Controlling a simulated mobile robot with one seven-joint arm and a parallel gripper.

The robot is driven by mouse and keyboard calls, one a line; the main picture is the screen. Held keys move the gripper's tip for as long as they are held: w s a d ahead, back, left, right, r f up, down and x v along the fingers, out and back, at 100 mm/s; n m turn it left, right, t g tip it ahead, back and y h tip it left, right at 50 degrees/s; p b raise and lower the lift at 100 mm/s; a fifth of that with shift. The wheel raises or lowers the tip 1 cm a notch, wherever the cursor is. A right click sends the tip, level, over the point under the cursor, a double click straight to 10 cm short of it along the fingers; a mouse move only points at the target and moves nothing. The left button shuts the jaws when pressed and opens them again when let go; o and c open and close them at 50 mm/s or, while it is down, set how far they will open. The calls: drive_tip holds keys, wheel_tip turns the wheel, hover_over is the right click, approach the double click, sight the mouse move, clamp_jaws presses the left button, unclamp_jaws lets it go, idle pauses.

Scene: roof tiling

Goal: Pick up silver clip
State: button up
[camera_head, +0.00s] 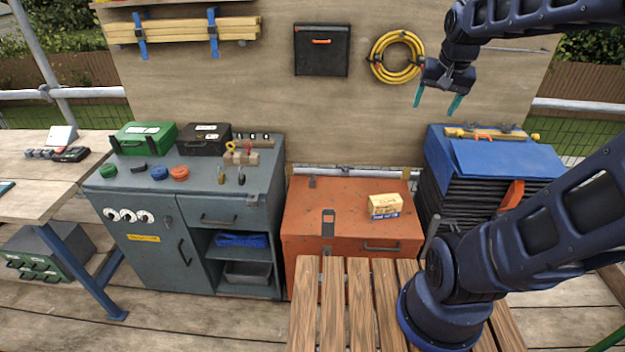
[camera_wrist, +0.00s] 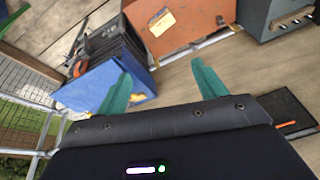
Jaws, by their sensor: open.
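My gripper (camera_head: 437,100) is open and empty, high in front of the plywood board at upper right in the head view. Its two teal fingers stand wide apart in the wrist view (camera_wrist: 161,72), with nothing between them. I cannot pick out the silver clip for certain. Several small hook-like pieces (camera_head: 253,137) stand in a row at the back of the grey cabinet's top, and small clip-like items (camera_head: 241,176) sit nearer its front right; they are too small to tell apart. My gripper is far to the right of them and higher.
The grey cabinet (camera_head: 195,194) bears a green case (camera_head: 146,135), a black case (camera_head: 204,140) and coloured discs. An orange chest (camera_head: 330,207) with a small box (camera_head: 384,204) stands right of it. A blue-covered stack (camera_head: 505,161) is below my gripper. A yellow coil (camera_head: 375,58) hangs on the board.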

drive_tip(key=w+a+f+m+g, duration=0.1)
drive_tip(key=w+a+f+m, duration=0.15)
drive_tip(key=w, duration=0.65)
drive_tip(key=w+a+f+m, duration=0.15)
drive_tip(key=w+a, duration=0.25)
drive_tip(key=w, duration=0.5)
drive_tip(key=m+g+h, duration=0.2)
drive_tip(key=m+g, duration=0.1)
drive_tip(key=m, duration=0.8)
hover_over(312, 177)
drive_tip(key=w+a, duration=0.2)
wheel_tip(312, 177, down, 43)
drive_tip(key=f, duration=0.3)
drive_tip(key=d+f, duration=0.1)
drive_tip(key=shift+s+f, duration=0.25)
drive_tip(key=shift+f, duration=0.15)
drive_tip(key=shift+s+d+f, duration=0.1)
drive_tip(key=shift+d+f, duration=0.1)
drive_tip(key=shift+f, duration=0.7)
drive_tip(key=shift+s+d+f, duration=0.15)
drive_tip(key=shift+d+f, duration=0.05)
drive_tip(key=shift+f, duration=0.65)
drive_tip(key=shift+s+d+f, duration=0.1)
drive_tip(key=shift+d+f, duration=0.1)
drive_tip(key=shift+f, duration=0.7)
drive_tip(key=c, duration=1.1)
drive_tip(key=shift+r, duration=0.1)
